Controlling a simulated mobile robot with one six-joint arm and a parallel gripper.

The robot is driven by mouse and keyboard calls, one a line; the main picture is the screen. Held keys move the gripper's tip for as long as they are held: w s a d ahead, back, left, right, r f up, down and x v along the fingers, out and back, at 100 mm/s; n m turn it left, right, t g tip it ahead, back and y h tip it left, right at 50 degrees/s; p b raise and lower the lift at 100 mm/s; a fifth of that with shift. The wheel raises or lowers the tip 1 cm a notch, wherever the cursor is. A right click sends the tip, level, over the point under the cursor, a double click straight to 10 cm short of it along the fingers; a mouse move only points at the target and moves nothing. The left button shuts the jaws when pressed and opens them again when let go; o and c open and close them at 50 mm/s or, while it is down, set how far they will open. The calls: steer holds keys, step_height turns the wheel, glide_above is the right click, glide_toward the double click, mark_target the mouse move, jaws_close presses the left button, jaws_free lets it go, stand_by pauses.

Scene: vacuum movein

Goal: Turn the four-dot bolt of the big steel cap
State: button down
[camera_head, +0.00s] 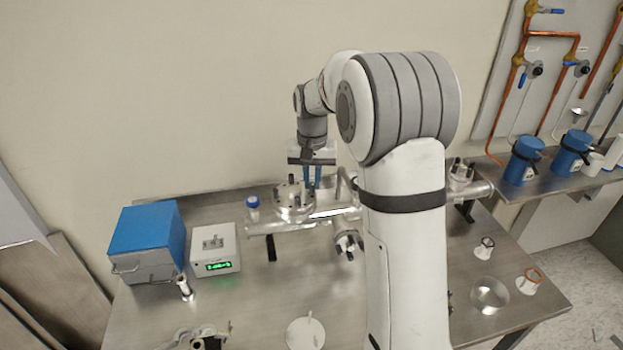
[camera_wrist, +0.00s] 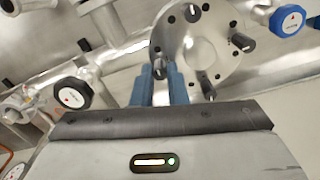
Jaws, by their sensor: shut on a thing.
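The big steel cap (camera_head: 292,203) is a round flange on the steel pipework on the bench, with dark bolts standing up from it. In the wrist view the cap (camera_wrist: 212,62) fills the upper middle, with a dark bolt (camera_wrist: 242,42) at its right, another (camera_wrist: 193,13) at the top and another (camera_wrist: 206,88) near the bottom. My gripper (camera_head: 314,180) points down at the cap's right edge. In the wrist view its blue fingers (camera_wrist: 161,72) are close together at the cap's left rim, shut on a dark bolt mostly hidden between them. The dot marks are not readable.
A blue-topped box (camera_head: 147,235) and a white meter (camera_head: 214,248) with a green display stand at the left.

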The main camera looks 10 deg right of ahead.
mark_target(312, 183)
steer(key=m, duration=0.4)
steer(key=shift+m, duration=0.3)
steer(key=m, duration=0.3)
steer(key=shift+m, duration=0.4)
steer(key=m, duration=0.4)
steer(key=shift+m, duration=2.2)
steer(key=c, duration=1.4)
jaws_free()
steer(key=shift+c, duration=0.2)
steer(key=shift+r, duration=3.95)
